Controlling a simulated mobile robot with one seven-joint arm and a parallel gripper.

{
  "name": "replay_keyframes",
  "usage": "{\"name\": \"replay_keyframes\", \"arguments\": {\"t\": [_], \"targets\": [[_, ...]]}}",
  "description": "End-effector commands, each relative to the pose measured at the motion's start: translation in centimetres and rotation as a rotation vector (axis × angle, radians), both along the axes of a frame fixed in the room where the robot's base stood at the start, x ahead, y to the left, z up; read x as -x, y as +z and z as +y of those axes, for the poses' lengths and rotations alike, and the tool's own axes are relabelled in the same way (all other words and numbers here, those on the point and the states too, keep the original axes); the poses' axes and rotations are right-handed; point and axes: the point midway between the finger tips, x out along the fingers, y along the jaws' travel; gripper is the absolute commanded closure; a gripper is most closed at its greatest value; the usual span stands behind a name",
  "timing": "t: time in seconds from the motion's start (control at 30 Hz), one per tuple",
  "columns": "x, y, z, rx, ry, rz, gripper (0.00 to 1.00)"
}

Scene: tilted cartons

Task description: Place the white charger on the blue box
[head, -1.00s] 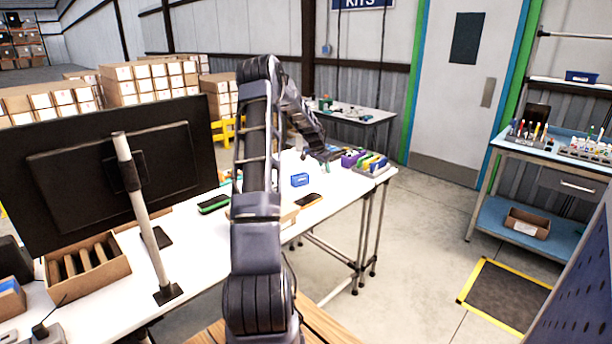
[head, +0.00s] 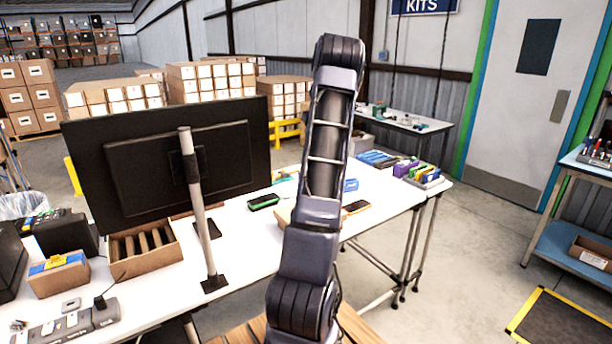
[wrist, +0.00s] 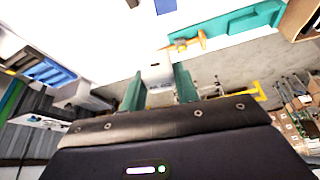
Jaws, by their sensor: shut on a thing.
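My gripper (wrist: 159,88) shows in the wrist view, its two green fingers closed on either side of a white charger (wrist: 157,73). The charger is held clear of the table, with a pale block-like body. In the head view the gripper and charger are hidden behind my raised arm. A small blue box (head: 351,185) stands on the white table just right of my arm, partly covered by it. A small blue patch (wrist: 165,6) at the top of the wrist view may be this box; I cannot tell.
The white table (head: 240,235) also carries a monitor (head: 180,160), a green-edged dark device (head: 263,202), a dark phone-like device (head: 356,207) and a divided carton (head: 145,250). Coloured bins (head: 418,172) stand at its far right end.

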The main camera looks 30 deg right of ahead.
Motion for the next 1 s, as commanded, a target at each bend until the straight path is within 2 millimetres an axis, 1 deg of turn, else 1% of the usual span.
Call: {"name": "replay_keyframes", "arguments": {"t": [0.03,0.13,0.2,0.27,0.37,0.8,0.9,1.0], "targets": [[-0.4,0.9,0.7,0.0,0.041,-0.002,0.93],[-0.9,2.0,1.8,0.0,0.107,-0.001,0.93],[-1.1,2.3,2.2,-0.001,0.134,0.001,0.93],[-1.2,2.1,2.4,-0.001,0.146,0.002,0.93],[-1.3,0.7,2.5,-0.002,0.152,0.003,0.93],[-1.2,-8.9,2.5,-0.004,0.149,0.002,0.93],[-1.2,-10.8,2.5,-0.002,0.15,0.003,0.93],[-1.2,-12.2,2.5,-0.002,0.15,0.002,0.93]]}}
